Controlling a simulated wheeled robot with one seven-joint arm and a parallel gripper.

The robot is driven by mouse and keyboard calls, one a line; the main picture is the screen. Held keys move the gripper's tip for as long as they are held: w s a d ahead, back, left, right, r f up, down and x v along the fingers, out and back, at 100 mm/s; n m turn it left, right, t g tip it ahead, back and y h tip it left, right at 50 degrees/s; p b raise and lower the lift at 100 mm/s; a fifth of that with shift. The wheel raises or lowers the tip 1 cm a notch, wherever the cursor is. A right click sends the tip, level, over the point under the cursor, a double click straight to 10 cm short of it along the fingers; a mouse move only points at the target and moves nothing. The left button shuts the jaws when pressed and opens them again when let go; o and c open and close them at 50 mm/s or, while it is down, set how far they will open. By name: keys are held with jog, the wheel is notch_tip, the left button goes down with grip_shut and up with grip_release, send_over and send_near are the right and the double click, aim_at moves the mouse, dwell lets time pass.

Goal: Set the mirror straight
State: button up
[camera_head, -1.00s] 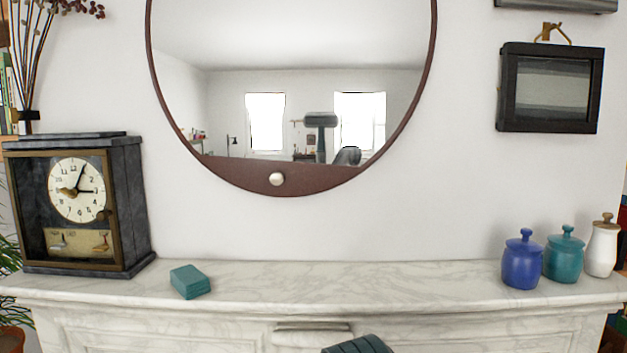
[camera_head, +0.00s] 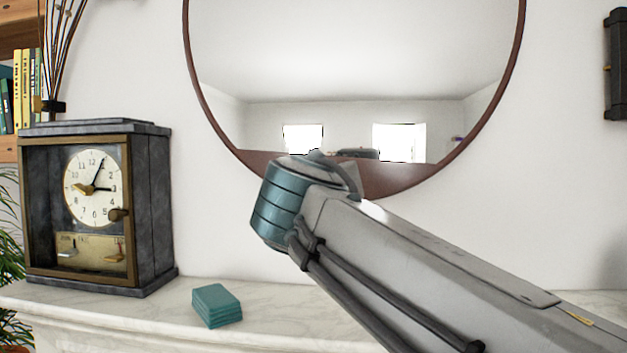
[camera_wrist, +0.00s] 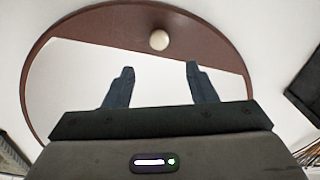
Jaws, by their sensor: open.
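The round mirror (camera_head: 193,75) hangs on the white wall with a thin brown rim and a brown segment at its bottom. In the head view that segment's top edge slopes slightly, its right end lower than its left. My arm hides part of the segment and its round knob. In the wrist view the mirror (camera_wrist: 27,85) appears with the brown segment at the top and the pale knob (camera_wrist: 159,40) on it. My gripper (camera_wrist: 160,66) is open and empty, its fingertips apart on either side of the knob's line in the picture. Contact with the mirror does not show.
A dark clock (camera_head: 153,215) stands on the left of the marble mantel (camera_head: 290,315). A stack of teal blocks or books (camera_head: 217,305) lies right of it. A dark framed thing (camera_head: 615,65) hangs at the far right. Wall below the mirror's left side is clear.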

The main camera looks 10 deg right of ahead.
jog(key=p+x, duration=0.3)
jog(key=x, duration=0.9)
jog(key=shift+w+d+f+p, duration=0.1)
jog(key=shift+w+d+p, duration=0.1)
jog(key=shift+w+p, duration=0.15)
jog(key=shift+s, duration=0.1)
